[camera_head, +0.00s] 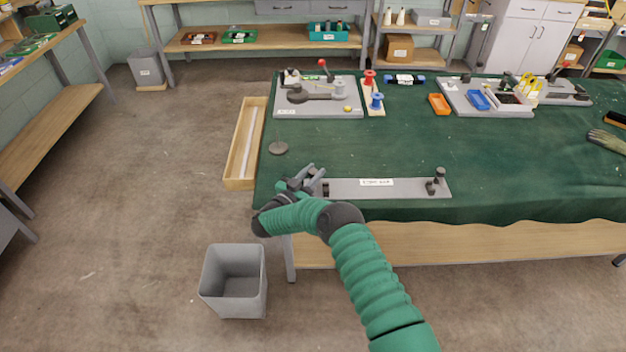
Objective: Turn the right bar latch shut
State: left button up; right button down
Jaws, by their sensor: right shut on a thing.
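A long grey plate (400,188) with a white label lies along the near edge of the green table. At its right end stand dark upright latch parts (436,182), one taller with a round top. A small dark block (325,189) sits at its left end. My right gripper (309,179), on the green arm, is at the left end of the plate, away from the right-end latch. It is shut on a small part there, mostly hidden by the fingers, so I cannot tell its shape. My left gripper is not in view.
The green-covered table (370,145) is clear behind the plate. A wooden tray (240,150) runs along the left edge. A grey bin (235,280) stands on the floor. Fixtures (318,110) and blue and orange trays sit farther back.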

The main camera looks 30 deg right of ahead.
jog(key=shift+r, duration=0.1)
jog(key=c, duration=1.1)
grip_release()
jog(key=v, duration=1.7)
jog(key=shift+w, duration=0.15)
